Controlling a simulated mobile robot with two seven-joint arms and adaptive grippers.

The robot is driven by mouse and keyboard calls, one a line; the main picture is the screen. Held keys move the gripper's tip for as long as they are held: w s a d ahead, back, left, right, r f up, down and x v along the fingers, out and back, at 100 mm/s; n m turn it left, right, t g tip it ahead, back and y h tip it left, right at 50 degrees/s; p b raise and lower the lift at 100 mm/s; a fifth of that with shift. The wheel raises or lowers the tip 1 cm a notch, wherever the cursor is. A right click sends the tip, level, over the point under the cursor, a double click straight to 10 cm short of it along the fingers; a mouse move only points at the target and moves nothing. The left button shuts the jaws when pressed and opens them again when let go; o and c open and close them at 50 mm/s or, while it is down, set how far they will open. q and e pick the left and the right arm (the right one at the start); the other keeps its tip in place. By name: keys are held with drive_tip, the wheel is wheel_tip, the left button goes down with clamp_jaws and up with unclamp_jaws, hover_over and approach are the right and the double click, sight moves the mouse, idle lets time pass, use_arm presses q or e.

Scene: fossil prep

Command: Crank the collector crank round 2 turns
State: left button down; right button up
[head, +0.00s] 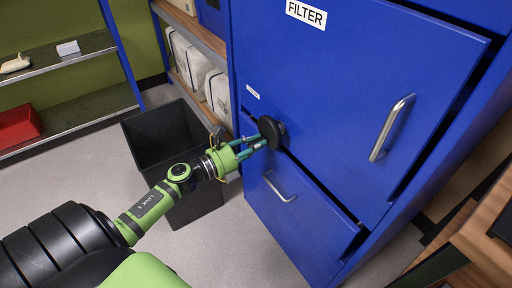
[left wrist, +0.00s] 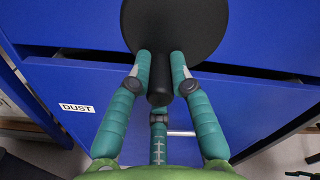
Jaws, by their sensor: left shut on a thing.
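The collector crank is a black disc (head: 271,131) on the front of the blue cabinet, low on its left side; it also shows in the left wrist view (left wrist: 190,30). A short black handle (left wrist: 160,82) stands out from the lower part of the disc. My left gripper (head: 258,141) is shut on this handle, with its teal fingers on either side of it in the left wrist view (left wrist: 161,72). In the head view the gripper hides most of the handle. My right gripper is not in view.
The blue cabinet (head: 340,90) has a FILTER door with a metal handle (head: 391,127) and a lower drawer with a handle (head: 279,187). A dark open bin (head: 160,150) stands left of it, under my arm. Shelves with white bags (head: 193,62) are behind. A red box (head: 19,124) sits at far left.

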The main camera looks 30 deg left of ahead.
use_arm(q)
drive_tip(key=shift+a, duration=0.15)
idle(0.3)
drive_tip(key=c, duration=1.1)
unclamp_jaws()
drive_tip(key=v, duration=1.2)
